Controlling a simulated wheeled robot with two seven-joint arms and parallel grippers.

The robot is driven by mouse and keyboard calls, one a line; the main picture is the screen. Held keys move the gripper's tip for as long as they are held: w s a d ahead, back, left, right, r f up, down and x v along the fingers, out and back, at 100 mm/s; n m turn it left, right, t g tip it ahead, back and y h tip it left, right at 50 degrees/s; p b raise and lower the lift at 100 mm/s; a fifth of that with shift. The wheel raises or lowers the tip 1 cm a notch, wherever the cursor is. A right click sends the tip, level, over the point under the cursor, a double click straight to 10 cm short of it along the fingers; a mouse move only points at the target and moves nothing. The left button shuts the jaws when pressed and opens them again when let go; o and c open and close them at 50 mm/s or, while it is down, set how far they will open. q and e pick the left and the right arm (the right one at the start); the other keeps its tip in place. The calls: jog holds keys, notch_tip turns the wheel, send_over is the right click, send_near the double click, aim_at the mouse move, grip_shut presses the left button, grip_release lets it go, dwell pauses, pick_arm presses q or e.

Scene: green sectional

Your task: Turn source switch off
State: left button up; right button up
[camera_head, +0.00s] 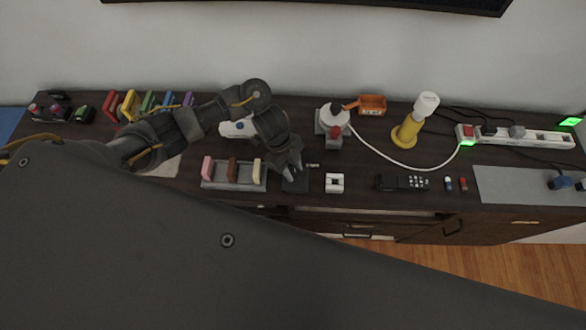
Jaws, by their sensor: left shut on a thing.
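A white power strip (540,138) lies at the back right, with a red switch (468,132) at its left end and a green glow beside it. A small white switch-like block (334,183) sits near the front edge. I cannot tell which of these is the source switch. My left gripper (290,170) reaches down from the left and is shut on a dark flat box (296,184), left of the white block. Its fingers partly hide the box and the contact. My right gripper is out of view.
A grey tray with colored blocks (218,184) stands left of the gripper. A white and red device (332,120), orange bin (372,104), yellow lamp (410,130) and black remote (403,183) stand right. A white cable crosses the dark cabinet top.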

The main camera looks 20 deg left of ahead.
pick_arm(q)
jog(key=shift+w+m, duration=0.15)
jog(key=shift+m, duration=0.75)
jog(key=shift+g, duration=0.3)
jog(key=o, duration=1)
jog(key=shift+c, duration=0.2)
jog(key=v, duration=1.1)
jog(key=shift+d, duration=0.2)
